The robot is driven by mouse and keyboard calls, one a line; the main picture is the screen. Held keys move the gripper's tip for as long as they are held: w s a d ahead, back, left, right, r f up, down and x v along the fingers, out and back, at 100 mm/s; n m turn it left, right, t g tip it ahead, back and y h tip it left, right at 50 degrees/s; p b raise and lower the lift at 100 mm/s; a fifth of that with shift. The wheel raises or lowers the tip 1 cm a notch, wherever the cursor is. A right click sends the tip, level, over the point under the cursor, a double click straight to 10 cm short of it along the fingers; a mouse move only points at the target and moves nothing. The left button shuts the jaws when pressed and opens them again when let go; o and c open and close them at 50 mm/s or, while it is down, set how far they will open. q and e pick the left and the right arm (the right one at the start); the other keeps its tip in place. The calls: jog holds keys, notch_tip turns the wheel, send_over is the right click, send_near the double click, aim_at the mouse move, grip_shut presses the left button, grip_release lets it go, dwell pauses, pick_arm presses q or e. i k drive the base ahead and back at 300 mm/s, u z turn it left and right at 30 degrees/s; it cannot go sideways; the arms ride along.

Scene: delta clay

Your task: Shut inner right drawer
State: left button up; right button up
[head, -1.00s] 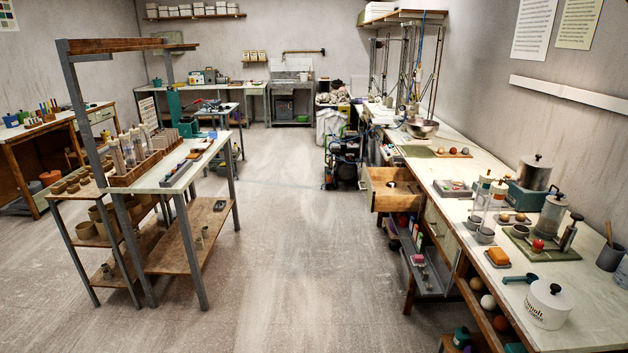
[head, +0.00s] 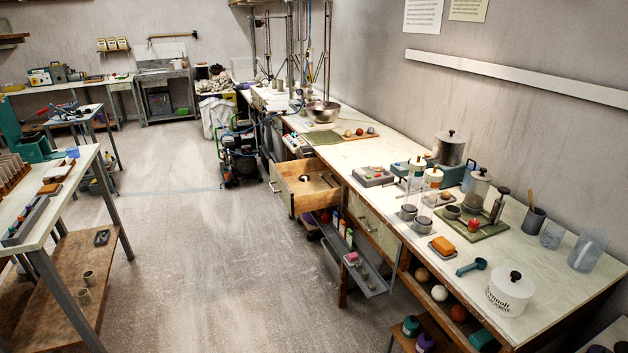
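A wooden drawer with a pale front (head: 283,193) stands pulled out from the long workbench on the right. It holds a small dark item (head: 305,179). Beside it, nearer to me, a second drawer front (head: 369,222) sits flush in the bench. I cannot tell from the picture which one the task calls the inner right drawer. Neither of my grippers shows in the head view.
A grey tilted tray (head: 350,259) with small items sticks out below the bench. A machine with hoses (head: 237,155) stands on the floor beyond the drawer. A table (head: 60,205) is at the left. The floor between (head: 190,260) is clear.

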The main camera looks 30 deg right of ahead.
aim_at(298, 198)
jog(key=z, duration=0.35)
jog(key=i, duration=1.95)
jog(key=z, duration=0.35)
jog(key=i, duration=1.3)
jog(key=z, duration=0.6)
